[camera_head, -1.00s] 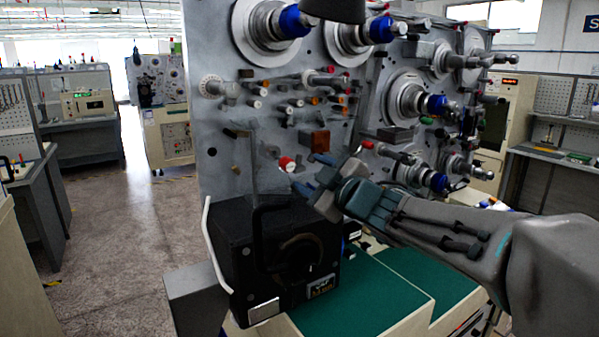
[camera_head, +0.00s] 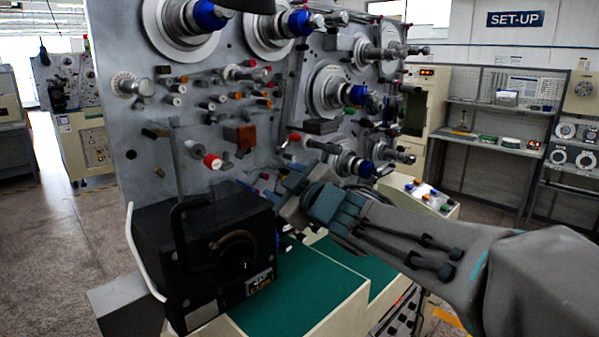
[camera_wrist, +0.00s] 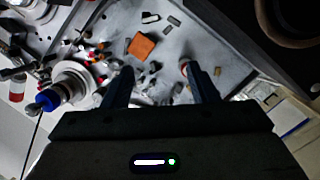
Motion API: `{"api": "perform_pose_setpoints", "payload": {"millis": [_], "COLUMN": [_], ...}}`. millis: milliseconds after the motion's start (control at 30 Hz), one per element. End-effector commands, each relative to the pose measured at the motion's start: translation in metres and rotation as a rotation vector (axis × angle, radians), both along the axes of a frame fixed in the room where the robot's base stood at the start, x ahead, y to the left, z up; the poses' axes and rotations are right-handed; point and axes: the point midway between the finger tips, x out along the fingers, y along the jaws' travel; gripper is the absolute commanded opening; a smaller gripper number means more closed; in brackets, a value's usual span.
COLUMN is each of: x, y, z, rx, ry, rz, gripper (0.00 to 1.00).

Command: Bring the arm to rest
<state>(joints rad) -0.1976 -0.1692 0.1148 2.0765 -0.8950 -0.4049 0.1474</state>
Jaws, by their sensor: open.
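My gripper (camera_head: 282,185) reaches in from the right in the head view, in front of the winding machine's grey panel (camera_head: 190,130). In the wrist view its two dark fingers (camera_wrist: 160,85) are apart with nothing held between them. The panel with its small guides and an orange-brown block (camera_wrist: 141,46) lies beyond the fingers. The same block (camera_head: 240,137) shows in the head view, above and left of the gripper. Whether the fingertips touch any panel part cannot be told.
A black box with a handle (camera_head: 205,255) stands just left of my gripper. A green work surface (camera_head: 300,300) lies below. Spindles with blue ends (camera_head: 355,95) stick out above. Shelves (camera_head: 500,120) stand at the right, and open floor (camera_head: 70,240) at the left.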

Motion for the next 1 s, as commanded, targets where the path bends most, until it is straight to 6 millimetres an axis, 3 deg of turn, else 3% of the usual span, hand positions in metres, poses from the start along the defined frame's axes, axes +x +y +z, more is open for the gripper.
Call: {"api": "perform_pose_setpoints", "payload": {"millis": [100,233,433,533,700,833,1000], "x": [-0.001,-0.022,-0.092,-0.138,-0.203,-0.229,-0.238], "y": [-0.066,-0.131,-0.204,-0.221,-0.227,-0.223,-0.221], "z": [-0.027,-0.067,-0.140,-0.173,-0.211,-0.224,-0.228], "rx": [0.018,0.044,0.100,0.134,0.184,0.205,0.211], "ry": [0.144,0.337,0.694,0.886,1.155,1.268,1.304], "rz": [-0.244,-0.486,-0.782,-0.883,-0.970,-0.987,-0.990], "gripper": [0.53,0.53,0.53,0.53,0.53,0.53,0.53]}}
